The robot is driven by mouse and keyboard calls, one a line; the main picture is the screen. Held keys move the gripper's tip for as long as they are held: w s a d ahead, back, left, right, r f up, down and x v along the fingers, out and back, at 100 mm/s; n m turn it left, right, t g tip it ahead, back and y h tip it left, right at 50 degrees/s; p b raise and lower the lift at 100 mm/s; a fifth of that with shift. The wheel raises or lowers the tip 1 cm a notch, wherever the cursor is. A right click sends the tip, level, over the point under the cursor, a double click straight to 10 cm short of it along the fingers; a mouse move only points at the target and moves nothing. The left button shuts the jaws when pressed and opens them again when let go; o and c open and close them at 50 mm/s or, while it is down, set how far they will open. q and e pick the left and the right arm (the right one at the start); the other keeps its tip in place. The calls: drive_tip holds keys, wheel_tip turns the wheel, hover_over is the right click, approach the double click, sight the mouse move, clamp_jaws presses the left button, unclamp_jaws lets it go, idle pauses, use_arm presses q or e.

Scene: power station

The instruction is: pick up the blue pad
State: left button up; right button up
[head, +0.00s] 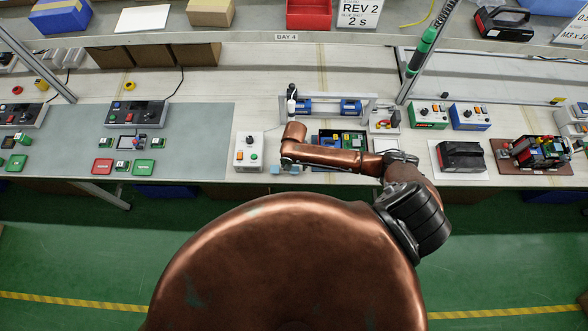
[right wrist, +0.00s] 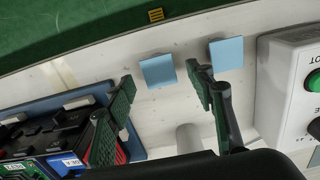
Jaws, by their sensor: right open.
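Two light blue pads lie on the pale bench near its front edge. In the right wrist view one pad (right wrist: 155,69) lies ahead of the gap between my right gripper's fingertips (right wrist: 160,79). The other pad (right wrist: 227,53) lies to its right, just beyond the right finger. In the head view the pads show as a left one (head: 275,170) and a right one (head: 293,169). My right gripper (head: 287,161) is open, just behind them, mostly hidden by its copper arm. My left gripper is not in view.
A white control box (head: 248,152) with a green button stands left of the pads. An open case with a circuit board (head: 350,137) stands to their right. A white cylinder (right wrist: 188,138) stands between the fingers' bases. The bench edge is close by.

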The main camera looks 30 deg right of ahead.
drive_tip(key=shift+f, duration=0.2)
idle(0.4)
drive_tip(key=c, duration=0.9)
